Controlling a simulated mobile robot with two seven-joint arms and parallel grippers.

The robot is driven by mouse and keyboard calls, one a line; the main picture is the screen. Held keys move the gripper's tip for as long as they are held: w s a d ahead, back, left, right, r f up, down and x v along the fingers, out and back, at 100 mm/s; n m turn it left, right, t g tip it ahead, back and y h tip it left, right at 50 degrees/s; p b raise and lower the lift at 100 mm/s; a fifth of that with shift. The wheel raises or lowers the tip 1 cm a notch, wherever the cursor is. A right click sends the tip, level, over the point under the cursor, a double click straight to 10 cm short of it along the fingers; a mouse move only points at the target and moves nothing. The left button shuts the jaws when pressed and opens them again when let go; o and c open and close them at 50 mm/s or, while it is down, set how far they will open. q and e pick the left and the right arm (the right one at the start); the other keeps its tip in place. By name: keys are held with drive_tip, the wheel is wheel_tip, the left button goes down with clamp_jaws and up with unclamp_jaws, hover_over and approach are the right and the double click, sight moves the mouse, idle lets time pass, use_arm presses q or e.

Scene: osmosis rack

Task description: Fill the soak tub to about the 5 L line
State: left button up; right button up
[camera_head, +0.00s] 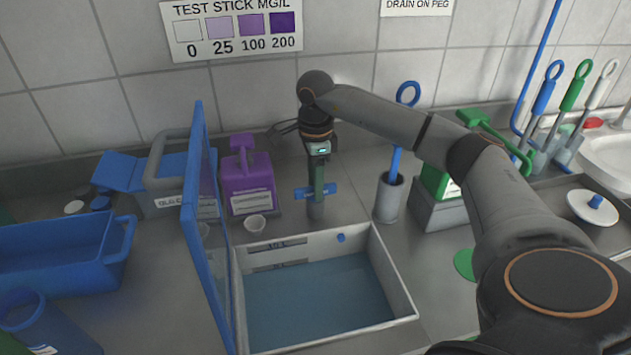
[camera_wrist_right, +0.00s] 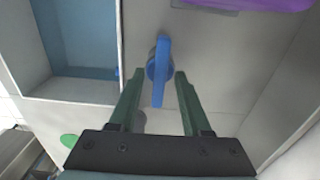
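The soak tub (camera_head: 397,272) is a pale rectangular tub in the counter, with blue water (camera_head: 315,300) in it. Dark markings show on its inner far wall, too small to read. A tap with a blue lever (camera_head: 301,193) stands behind the tub. My right gripper (camera_wrist_right: 159,73) is open above the tap. In the right wrist view the blue lever (camera_wrist_right: 158,88) lies between its green fingertips, with a visible gap on each side. No water stream shows. My left gripper is not in view.
A blue framed panel (camera_head: 205,230) stands upright at the tub's left edge. A purple jug (camera_head: 247,178) and a small white cup (camera_head: 255,223) are left of the tap. A grey holder (camera_head: 389,200) with a blue-handled tool stands right. A blue bin (camera_head: 60,265) is far left.

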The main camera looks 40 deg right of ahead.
wheel_tip(320, 180, up, 12)
drive_tip(key=shift+r, duration=0.25)
idle(0.5)
idle(0.5)
